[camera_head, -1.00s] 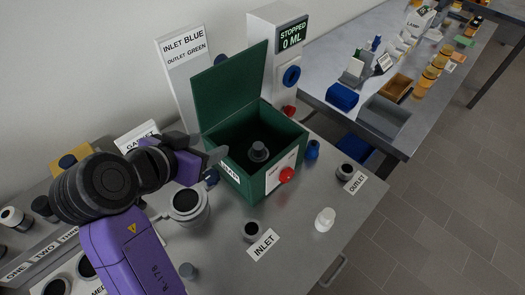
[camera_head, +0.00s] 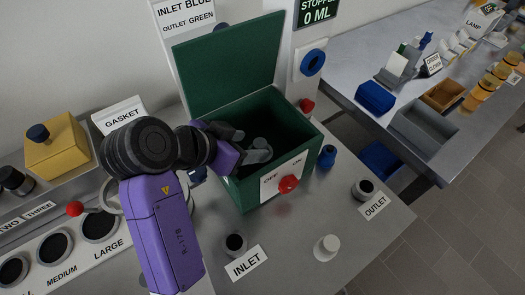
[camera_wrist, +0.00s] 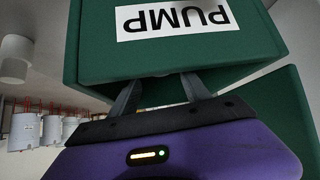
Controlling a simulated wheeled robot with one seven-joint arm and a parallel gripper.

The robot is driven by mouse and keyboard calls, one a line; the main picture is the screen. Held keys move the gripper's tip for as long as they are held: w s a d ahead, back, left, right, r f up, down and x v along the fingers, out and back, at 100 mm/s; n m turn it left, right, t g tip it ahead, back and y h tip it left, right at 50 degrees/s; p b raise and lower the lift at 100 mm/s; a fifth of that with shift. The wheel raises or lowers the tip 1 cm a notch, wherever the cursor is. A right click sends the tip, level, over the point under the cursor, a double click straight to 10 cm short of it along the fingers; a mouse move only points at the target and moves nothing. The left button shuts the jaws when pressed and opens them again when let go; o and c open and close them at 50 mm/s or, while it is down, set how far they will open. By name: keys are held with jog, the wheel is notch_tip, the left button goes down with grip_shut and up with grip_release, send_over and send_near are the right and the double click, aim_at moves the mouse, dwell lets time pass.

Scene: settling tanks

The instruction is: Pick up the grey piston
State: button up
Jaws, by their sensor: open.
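The green pump box (camera_head: 232,192) stands on the bench with its lid raised. In the head view, a grey rounded part that looks like the piston (camera_head: 261,143) shows inside the box, mostly hidden by my gripper. My gripper (camera_head: 262,153) is at the left side of the box's opening, its fingers reaching in over the left rim. In the wrist view my gripper (camera_wrist: 160,88) has its two fingers apart, with the green box wall (camera_wrist: 230,55) and its PUMP label upside down beyond them. I see no piston between them there, and cannot tell whether they touch it.
A red knob (camera_head: 289,184) sits on the box's front. A white cap (camera_head: 326,247), the INLET port (camera_head: 236,243) and the OUTLET port (camera_head: 366,189) are in front. A blue part (camera_head: 327,156) stands to the right. The raised lid (camera_head: 230,62) blocks the back.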

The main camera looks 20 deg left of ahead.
aim_at(259, 143)
jog(key=p+x, duration=0.1)
jog(key=x, duration=0.4)
jog(key=shift+w+f, duration=0.25)
jog(key=shift+w, duration=0.1)
jog(key=shift+c, duration=0.5)
grip_shut()
